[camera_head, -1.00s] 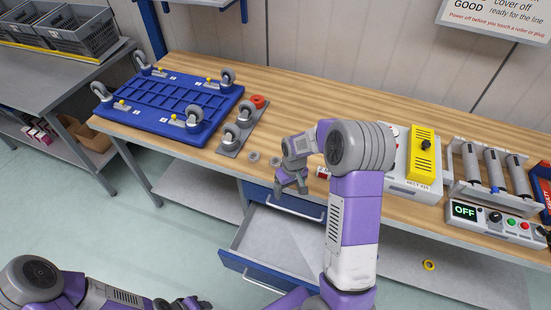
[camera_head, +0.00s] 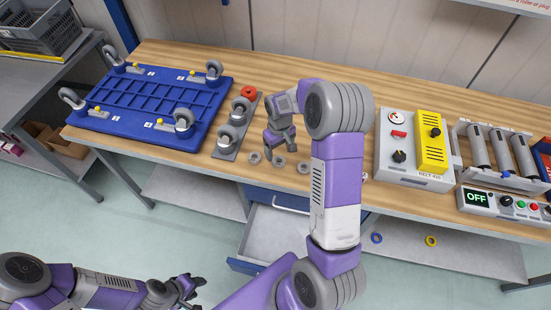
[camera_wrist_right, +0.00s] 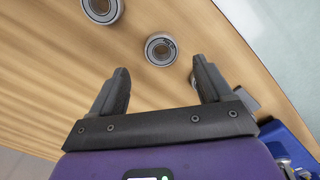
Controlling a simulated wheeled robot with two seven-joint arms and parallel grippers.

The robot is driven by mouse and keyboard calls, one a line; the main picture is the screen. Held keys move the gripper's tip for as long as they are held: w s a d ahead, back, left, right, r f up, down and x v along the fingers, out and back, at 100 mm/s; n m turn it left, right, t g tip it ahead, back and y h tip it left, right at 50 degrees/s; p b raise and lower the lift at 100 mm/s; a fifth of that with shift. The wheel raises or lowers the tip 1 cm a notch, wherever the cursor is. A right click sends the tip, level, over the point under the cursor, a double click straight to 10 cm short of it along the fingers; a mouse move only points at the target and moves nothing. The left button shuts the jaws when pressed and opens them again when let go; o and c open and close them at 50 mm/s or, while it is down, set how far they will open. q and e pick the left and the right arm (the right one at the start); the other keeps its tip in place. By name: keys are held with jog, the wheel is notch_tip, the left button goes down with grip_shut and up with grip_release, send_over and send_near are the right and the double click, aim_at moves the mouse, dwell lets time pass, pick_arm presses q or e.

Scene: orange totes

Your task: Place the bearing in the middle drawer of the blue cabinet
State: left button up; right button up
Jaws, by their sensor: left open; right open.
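Small grey ring bearings lie near the table's front edge: a left one (camera_head: 254,158), a middle one (camera_head: 279,162) and a right one (camera_head: 304,167). The right wrist view shows one bearing (camera_wrist_right: 160,48) just beyond the fingertips, and another (camera_wrist_right: 102,10) at the top edge. My right gripper (camera_head: 280,147) is open and empty above the table beside the bearings; its fingers show in the right wrist view (camera_wrist_right: 160,80). The blue cabinet (camera_head: 284,199) is under the table, with a grey-lined drawer (camera_head: 270,238) pulled out below a shut one. My right arm hides part of it. My left gripper (camera_head: 187,291) is open and empty, low at the left.
A blue dolly (camera_head: 150,105) with casters lies at the left of the table. A control box (camera_head: 407,155) and rollers (camera_head: 500,150) are to the right.

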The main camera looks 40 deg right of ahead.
aim_at(279, 160)
notch_tip(279, 160, down, 5)
jog(key=shift+a+r, duration=0.1)
jog(key=shift+a, duration=0.05)
jog(key=shift+s, duration=0.1)
jog(key=shift+c, duration=0.4)
